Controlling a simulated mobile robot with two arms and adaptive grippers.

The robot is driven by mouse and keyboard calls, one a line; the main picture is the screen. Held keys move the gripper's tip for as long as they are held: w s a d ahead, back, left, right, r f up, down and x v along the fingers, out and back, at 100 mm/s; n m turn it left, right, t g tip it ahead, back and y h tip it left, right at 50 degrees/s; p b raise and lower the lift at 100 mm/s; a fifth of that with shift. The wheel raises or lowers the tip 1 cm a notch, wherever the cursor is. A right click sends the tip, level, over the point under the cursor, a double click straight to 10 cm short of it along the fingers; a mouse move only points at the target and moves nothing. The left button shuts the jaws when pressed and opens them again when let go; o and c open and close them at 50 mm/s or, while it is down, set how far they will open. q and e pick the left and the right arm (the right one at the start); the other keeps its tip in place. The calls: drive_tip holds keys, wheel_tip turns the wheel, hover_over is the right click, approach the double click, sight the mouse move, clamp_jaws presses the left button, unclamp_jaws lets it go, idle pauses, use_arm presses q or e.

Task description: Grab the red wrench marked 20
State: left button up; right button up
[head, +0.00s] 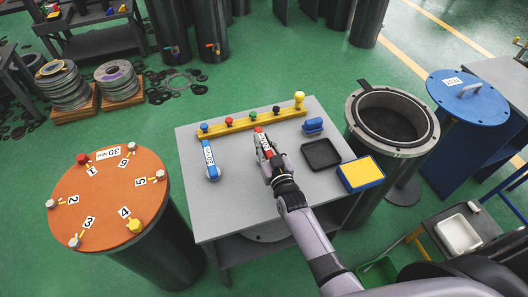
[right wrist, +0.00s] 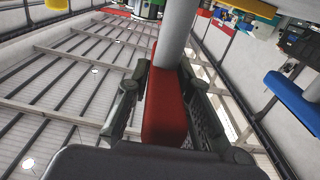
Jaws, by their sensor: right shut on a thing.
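The red wrench (head: 258,130) is at the middle of the grey table, with a white label whose number I cannot read clearly. My right gripper (head: 266,153) is shut around its red handle. In the right wrist view the red handle (right wrist: 165,112) sits between both fingers of the gripper (right wrist: 167,100), and a grey shank runs up from it. I cannot tell whether the wrench is clear of the table. A blue wrench (head: 211,163) with a white label lies to the left, apart from the gripper. My left gripper is not in view.
A yellow rack (head: 250,122) with several coloured knobs lies behind the gripper. A blue object (head: 313,127), a black tray (head: 321,155) and a blue box with a yellow top (head: 361,173) are to the right. An orange-topped cylinder (head: 108,198) stands left; an open flanged cylinder (head: 391,116) stands right.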

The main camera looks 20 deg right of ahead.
clamp_jaws()
drive_tip(key=shift+r, duration=0.1)
idle(0.5)
wheel_tip(320, 180, up, 20)
idle(0.5)
